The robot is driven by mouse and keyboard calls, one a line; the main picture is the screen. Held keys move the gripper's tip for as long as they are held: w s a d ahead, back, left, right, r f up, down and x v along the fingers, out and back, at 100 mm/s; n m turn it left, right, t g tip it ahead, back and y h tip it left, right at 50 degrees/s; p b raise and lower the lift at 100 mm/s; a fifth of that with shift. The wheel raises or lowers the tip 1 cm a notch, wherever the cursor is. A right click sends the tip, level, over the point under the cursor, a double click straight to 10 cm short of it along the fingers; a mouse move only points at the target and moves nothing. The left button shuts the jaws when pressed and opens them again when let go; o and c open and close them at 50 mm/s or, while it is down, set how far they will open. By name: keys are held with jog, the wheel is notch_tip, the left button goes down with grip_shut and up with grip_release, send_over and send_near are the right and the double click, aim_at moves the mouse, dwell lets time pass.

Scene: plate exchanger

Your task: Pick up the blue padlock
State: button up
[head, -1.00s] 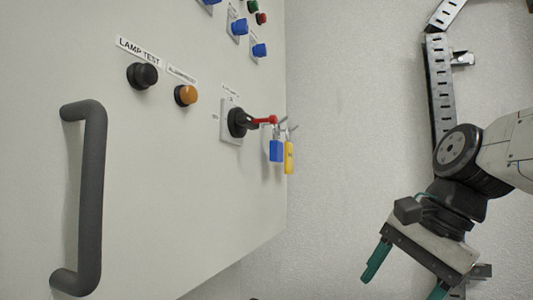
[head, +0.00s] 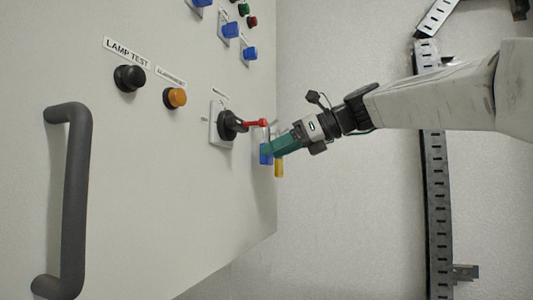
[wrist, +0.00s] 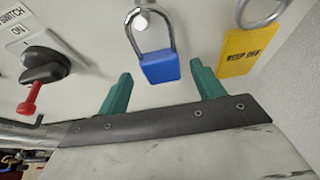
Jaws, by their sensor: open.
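The blue padlock (wrist: 160,66) hangs by its silver shackle from metal hardware on the panel, near the top middle of the wrist view. In the head view the padlock (head: 265,154) is partly hidden behind my gripper (head: 280,146). In the wrist view my gripper (wrist: 160,88) is open, with one green finger on each side below the padlock. The padlock body sits between and a little beyond the fingertips. I cannot tell whether either finger touches it.
A yellow "KEEP OFF" tag (wrist: 248,48) hangs close to the right finger. A black rotary switch (wrist: 45,65) with a red lever (wrist: 30,98) is at the left. A grey handle (head: 72,200) stands out from the panel. The wall right of the panel is bare near the gripper.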

jog(key=x, duration=0.3)
jog(key=shift+w+a, duration=0.2)
jog(key=c, duration=1.1)
jog(key=shift+r, duration=0.45)
jog(key=r, duration=0.2)
jog(key=shift+d+r, duration=0.3)
jog(key=shift+r, duration=0.1)
jog(key=s+d, duration=0.3)
jog(key=d, duration=0.5)
jog(key=s+d, duration=0.3)
jog(key=d, duration=0.5)
jog(key=shift+d, duration=0.2)
